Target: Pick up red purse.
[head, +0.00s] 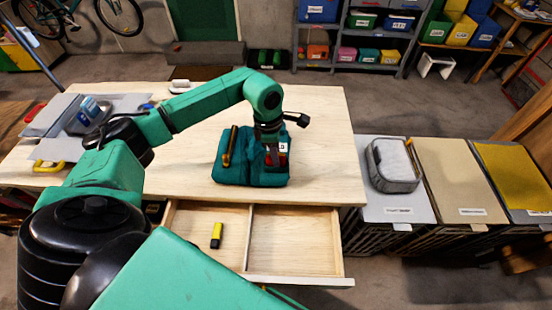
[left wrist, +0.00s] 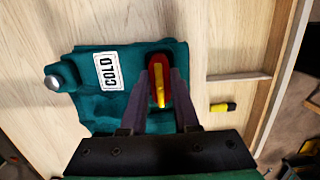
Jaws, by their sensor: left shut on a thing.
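A small red item with a yellow stripe (left wrist: 158,88) shows between the fingers of my left gripper (left wrist: 158,78) in the left wrist view. It stands at a dark opening in a teal cloth bag (left wrist: 115,72) on the table. I cannot tell if it is the red purse or how far it sits in the bag. In the head view my left gripper (head: 272,150) points down over the right half of the teal bag (head: 245,178), shut on the red item (head: 283,160), which is mostly hidden. My right gripper is not in view.
The wooden table (head: 320,120) has free room right of the bag. An open drawer (head: 300,240) at the front holds a yellow and black item (head: 216,235). A dark yellow-brown tool (head: 230,146) lies on the bag. Lidded bins (head: 460,180) stand at right.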

